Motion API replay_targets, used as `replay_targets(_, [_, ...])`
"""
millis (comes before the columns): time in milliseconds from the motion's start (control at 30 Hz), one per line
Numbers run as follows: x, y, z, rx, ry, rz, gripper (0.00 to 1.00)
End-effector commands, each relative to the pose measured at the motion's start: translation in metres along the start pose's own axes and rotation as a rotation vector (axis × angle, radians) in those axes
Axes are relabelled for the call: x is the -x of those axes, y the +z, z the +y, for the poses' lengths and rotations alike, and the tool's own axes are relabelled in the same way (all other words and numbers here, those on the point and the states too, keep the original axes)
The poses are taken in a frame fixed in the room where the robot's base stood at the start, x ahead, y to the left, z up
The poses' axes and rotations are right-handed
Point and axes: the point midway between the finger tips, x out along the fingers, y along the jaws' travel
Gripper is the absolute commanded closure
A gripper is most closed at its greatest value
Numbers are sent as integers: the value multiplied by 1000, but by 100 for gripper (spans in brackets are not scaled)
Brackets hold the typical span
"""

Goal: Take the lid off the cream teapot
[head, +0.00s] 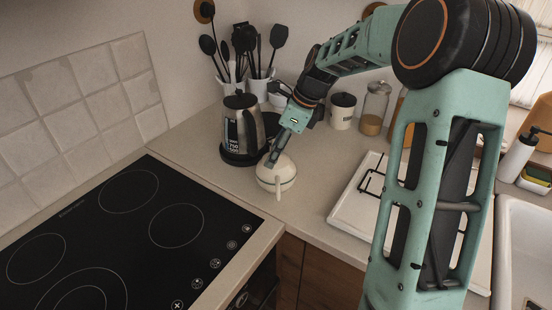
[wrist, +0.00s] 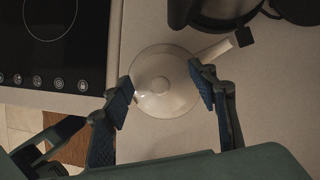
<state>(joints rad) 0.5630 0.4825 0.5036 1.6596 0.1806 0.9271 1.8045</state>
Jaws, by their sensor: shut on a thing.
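The cream teapot (head: 270,183) stands on the worktop between the kettle and the hob's corner. In the head view my gripper (head: 273,160) reaches down onto the teapot's top; the exact contact is partly hidden.
A steel and black kettle (head: 243,130) stands close behind the teapot. The black hob (head: 130,235) lies to the left. A white tray with a dark rack (head: 345,213) lies to the right. Utensil pots, a canister (head: 342,112) and a jar (head: 374,108) stand behind.

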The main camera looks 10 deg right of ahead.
Motion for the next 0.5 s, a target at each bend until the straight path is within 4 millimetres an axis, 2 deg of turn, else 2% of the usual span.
replay_targets(167, [0,0,0,0,0,0,73])
replay_targets(200, [0,0,0,0,1,0,86])
replay_targets(333, [0,0,0,0,2,1,100])
replay_targets(500, [-1,-1,1,-1,3,1,100])
